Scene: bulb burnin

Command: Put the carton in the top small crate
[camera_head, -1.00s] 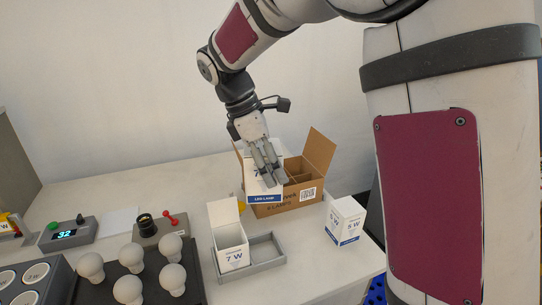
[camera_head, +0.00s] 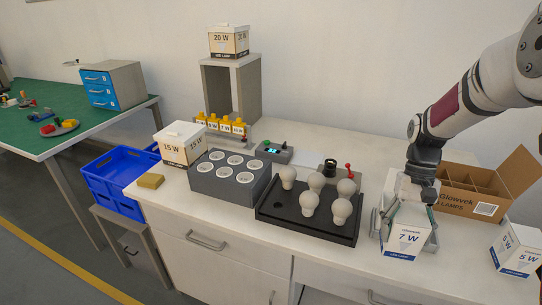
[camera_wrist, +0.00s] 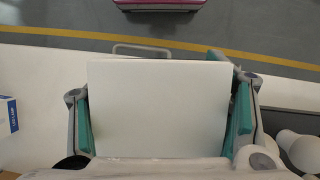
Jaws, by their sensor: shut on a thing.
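My gripper (camera_head: 410,203) is shut on a white carton (camera_head: 403,244) marked 7 W with a blue bottom band. The carton is upright in front of the brown box. In the wrist view the carton's plain white face (camera_wrist: 160,108) fills the space between the teal finger pads of my gripper (camera_wrist: 163,110). Blue crates (camera_head: 112,195) stand on a low grey stand at the left, well away from my gripper. They seem stacked, and the upper one looks empty. The tray under or behind the carton is mostly hidden.
A brown divided box (camera_head: 470,204) and a 5 W carton (camera_head: 517,250) are at the right. A lamp tray (camera_head: 300,222), a grey socket block (camera_head: 228,176) and a 15 W carton (camera_head: 182,143) lie between my gripper and the crates. A yellow sponge (camera_head: 150,181) is near the table's left edge.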

